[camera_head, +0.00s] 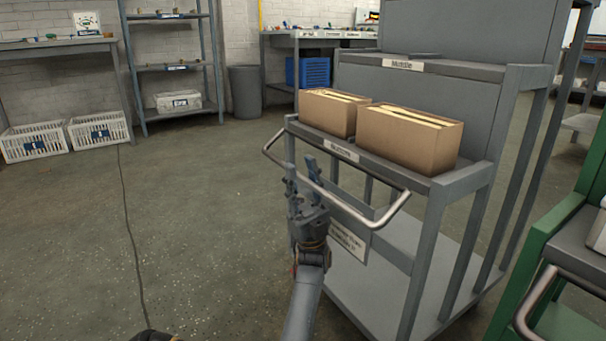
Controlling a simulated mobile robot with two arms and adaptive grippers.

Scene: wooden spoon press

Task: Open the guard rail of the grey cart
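The grey cart (468,183) stands right of centre, with its guard rail (345,208), a bent metal bar, sticking out in front of the lower shelf.
Two cardboard boxes (408,138) of papers sit on the cart's shelf behind the rail. A green cart (540,240) stands close on the right. A cable (128,220) lies on the floor at left. The floor left of the grey cart is mostly clear.

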